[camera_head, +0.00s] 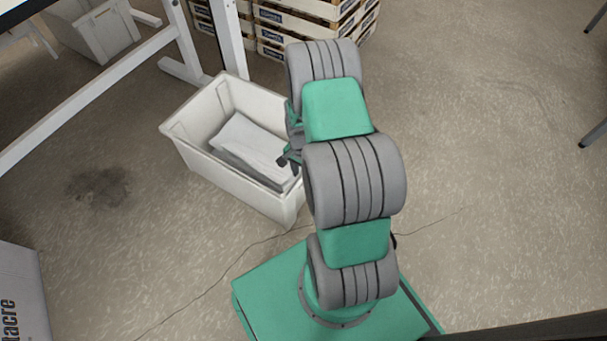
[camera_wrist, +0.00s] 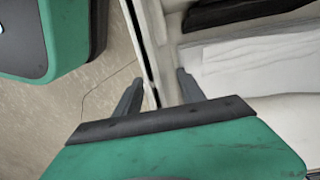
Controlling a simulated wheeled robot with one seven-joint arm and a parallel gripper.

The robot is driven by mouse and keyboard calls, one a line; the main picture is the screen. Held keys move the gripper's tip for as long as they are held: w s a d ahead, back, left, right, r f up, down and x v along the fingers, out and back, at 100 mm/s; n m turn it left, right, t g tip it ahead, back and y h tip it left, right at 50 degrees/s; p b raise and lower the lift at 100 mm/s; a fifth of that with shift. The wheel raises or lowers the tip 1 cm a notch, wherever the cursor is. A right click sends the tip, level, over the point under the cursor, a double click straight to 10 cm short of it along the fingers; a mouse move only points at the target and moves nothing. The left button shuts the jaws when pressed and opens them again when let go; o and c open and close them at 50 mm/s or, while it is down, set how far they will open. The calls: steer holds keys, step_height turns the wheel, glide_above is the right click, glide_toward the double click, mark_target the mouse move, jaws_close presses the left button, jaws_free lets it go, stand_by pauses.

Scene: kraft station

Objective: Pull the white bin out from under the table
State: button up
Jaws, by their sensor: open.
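The white bin (camera_head: 190,150) stands on the floor in front of the white table leg, with pale flat items lying inside it. Its right end is partly hidden behind my arm. My gripper (camera_head: 287,158) is at the bin's right side, mostly hidden by the arm. In the wrist view my gripper (camera_wrist: 158,92) is open, with one finger on each side of the bin's wall (camera_wrist: 150,50). The left finger is over the floor side and the right finger over the bin's inside. I cannot tell whether either finger touches the wall.
The table's white frame (camera_head: 95,95) runs along the upper left. Another pale bin (camera_head: 98,32) stands beyond it. Stacked wooden crates (camera_head: 300,20) are behind the bin. A box (camera_head: 20,290) stands at lower left. The floor at right is open.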

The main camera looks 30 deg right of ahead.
step_height(320, 180, up, 8)
steer(key=p, duration=0.2)
steer(key=shift+w+a+f+p, duration=0.1)
steer(key=shift+w+f+p, duration=0.05)
steer(key=shift+p, duration=0.25)
